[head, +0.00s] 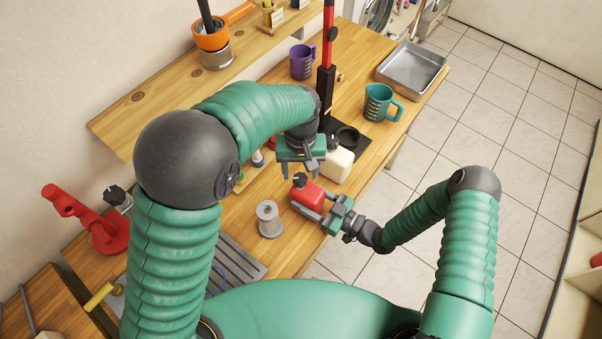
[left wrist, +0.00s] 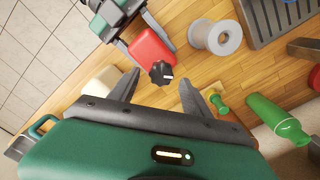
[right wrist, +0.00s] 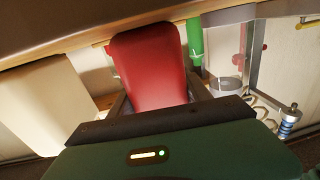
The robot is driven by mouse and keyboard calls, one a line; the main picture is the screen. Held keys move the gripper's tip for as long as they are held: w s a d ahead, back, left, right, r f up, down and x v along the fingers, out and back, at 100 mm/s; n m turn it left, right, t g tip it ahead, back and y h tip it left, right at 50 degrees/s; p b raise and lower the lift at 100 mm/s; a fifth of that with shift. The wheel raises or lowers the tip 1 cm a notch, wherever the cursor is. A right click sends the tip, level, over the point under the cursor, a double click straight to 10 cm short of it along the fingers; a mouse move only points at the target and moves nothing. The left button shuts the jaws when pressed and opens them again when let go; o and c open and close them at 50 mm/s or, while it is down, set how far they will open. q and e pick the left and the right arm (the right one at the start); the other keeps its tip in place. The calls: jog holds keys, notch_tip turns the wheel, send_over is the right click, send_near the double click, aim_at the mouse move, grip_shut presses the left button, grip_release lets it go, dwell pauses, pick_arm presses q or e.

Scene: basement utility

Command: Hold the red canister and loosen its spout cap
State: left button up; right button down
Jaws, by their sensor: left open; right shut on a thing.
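The red canister (head: 307,196) stands on the wooden bench near its front edge. Its black spout cap (head: 299,179) is on top and also shows in the left wrist view (left wrist: 160,72). My right gripper (head: 318,212) is shut on the canister's body from the front right; the red body fills the space between its fingers in the right wrist view (right wrist: 150,70). My left gripper (head: 297,168) is open and empty, above and behind the canister. In the left wrist view the cap lies just beyond and between the left fingertips (left wrist: 160,88), apart from them.
A cream canister (head: 338,162) stands close behind the red one. A grey spool (head: 269,219) is to its left. A green bottle (left wrist: 278,118) lies in the left wrist view. A teal jug (head: 380,103) and metal tray (head: 411,70) are farther back.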

aim_at(301, 177)
pick_arm(q)
notch_tip(301, 177, up, 9)
dwell(0.3)
